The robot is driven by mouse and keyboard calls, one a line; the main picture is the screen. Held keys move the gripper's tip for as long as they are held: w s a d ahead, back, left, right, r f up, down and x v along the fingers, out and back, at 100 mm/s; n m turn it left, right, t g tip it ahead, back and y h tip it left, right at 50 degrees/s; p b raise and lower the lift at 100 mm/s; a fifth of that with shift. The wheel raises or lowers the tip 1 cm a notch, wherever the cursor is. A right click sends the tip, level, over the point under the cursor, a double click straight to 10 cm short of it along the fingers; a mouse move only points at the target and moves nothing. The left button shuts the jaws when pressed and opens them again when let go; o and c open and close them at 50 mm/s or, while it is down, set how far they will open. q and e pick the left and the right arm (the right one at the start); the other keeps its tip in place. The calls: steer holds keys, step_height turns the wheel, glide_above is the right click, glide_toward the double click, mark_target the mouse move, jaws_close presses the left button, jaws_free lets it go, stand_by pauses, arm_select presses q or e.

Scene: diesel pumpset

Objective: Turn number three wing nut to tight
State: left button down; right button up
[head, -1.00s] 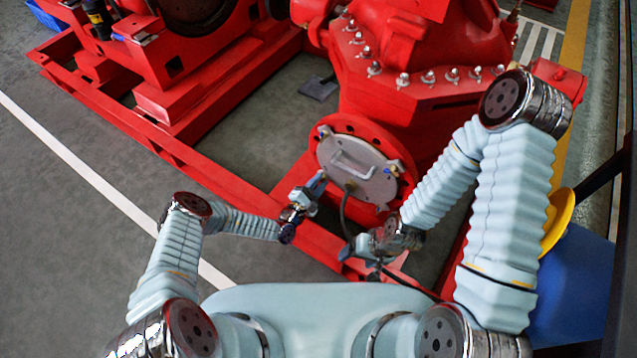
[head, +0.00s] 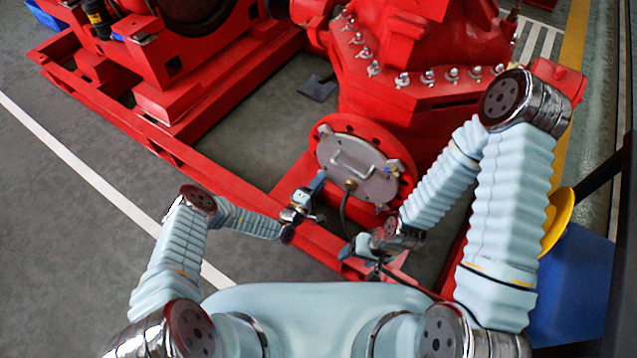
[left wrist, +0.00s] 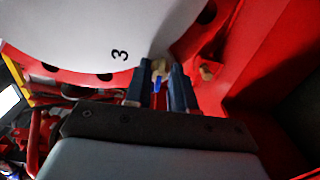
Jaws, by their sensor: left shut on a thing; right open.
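The round grey cover plate (head: 368,157) with a handle sits on the red flange of the pump. It also shows in the left wrist view (left wrist: 85,35), with the number 3 printed near its edge. Beside that number is the number three wing nut (left wrist: 158,68), tan with a blue part. My left gripper (left wrist: 158,88) has its fingers on either side of the wing nut and is shut on it. In the head view my left gripper (head: 319,180) is at the plate's lower left edge and hides the nut. My right gripper (head: 345,252) is open and empty, lower and apart from the plate.
Another wing nut (head: 393,166) is at the plate's right edge. A dark hose (head: 345,212) hangs from a brass fitting (head: 350,185) low on the plate, between my grippers. The red base rail (head: 225,182) runs below my left arm. Grey floor is clear at left.

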arm_select(q)
steer(key=shift+s+f, duration=0.1)
stand_by(0.4)
steer(key=c, duration=1.3)
jaws_free()
steer(key=v, duration=1.3)
steer(key=shift+s+a, duration=0.25)
steer(key=shift+s, duration=0.05)
